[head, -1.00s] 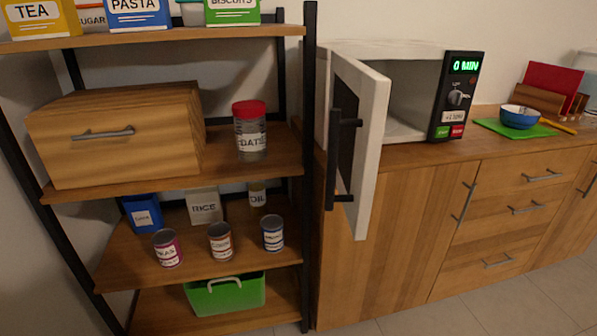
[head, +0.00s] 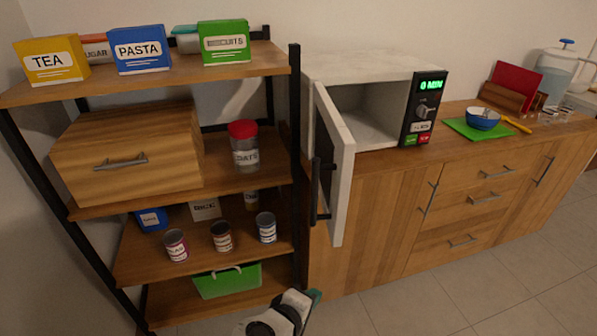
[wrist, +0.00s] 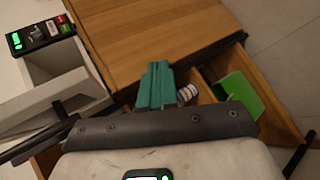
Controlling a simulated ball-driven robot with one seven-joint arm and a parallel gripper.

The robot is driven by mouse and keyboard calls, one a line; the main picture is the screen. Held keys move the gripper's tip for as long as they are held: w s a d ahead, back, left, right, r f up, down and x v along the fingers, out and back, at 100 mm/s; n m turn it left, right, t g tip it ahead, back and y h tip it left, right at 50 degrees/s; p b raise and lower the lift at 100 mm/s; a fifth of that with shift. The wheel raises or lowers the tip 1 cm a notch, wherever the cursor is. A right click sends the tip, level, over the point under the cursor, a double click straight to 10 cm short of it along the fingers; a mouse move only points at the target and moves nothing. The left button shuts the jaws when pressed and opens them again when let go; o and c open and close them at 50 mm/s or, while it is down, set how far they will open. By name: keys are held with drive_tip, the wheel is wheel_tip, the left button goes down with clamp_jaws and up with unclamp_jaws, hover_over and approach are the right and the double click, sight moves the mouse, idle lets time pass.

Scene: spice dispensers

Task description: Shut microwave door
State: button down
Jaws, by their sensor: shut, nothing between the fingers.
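The white microwave (head: 374,80) stands on the wooden counter, with its display and buttons on the right side. Its door (head: 336,165) is hinged at the left and stands open, swung out over the counter's front edge. A black handle (head: 320,190) is on the door's outer face. My gripper (wrist: 157,75) has green fingers that are shut and empty. In the wrist view, the microwave (wrist: 50,70) and its dark handle show at the left, apart from my fingers. In the head view, part of my arm (head: 280,315) shows low at the bottom, below the door.
A wooden shelf rack (head: 295,130) stands left of the microwave, close to the open door. It holds boxes, cans, a jar and a green bin (head: 228,280). A blue bowl (head: 482,118) sits on a green board right of the microwave. The tiled floor (head: 440,295) before the cabinets is clear.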

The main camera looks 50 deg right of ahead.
drive_tip(key=w+a+r+t+h+p, duration=0.1)
drive_tip(key=w+a+r+h+p, duration=0.15)
drive_tip(key=r, duration=0.45)
drive_tip(key=w+a+r+n+t+h+p, duration=0.1)
drive_tip(key=w+a+r+h+p, duration=0.15)
drive_tip(key=r, duration=0.45)
drive_tip(key=w+a+r+h+p, duration=0.1)
drive_tip(key=w+a+r+p, duration=0.25)
drive_tip(key=r, duration=0.45)
drive_tip(key=s+d+p, duration=0.1)
drive_tip(key=d+p, duration=0.3)
drive_tip(key=d, duration=0.9)
drive_tip(key=shift+d+f, duration=0.25)
drive_tip(key=shift+f, duration=0.05)
drive_tip(key=shift+s, duration=0.1)
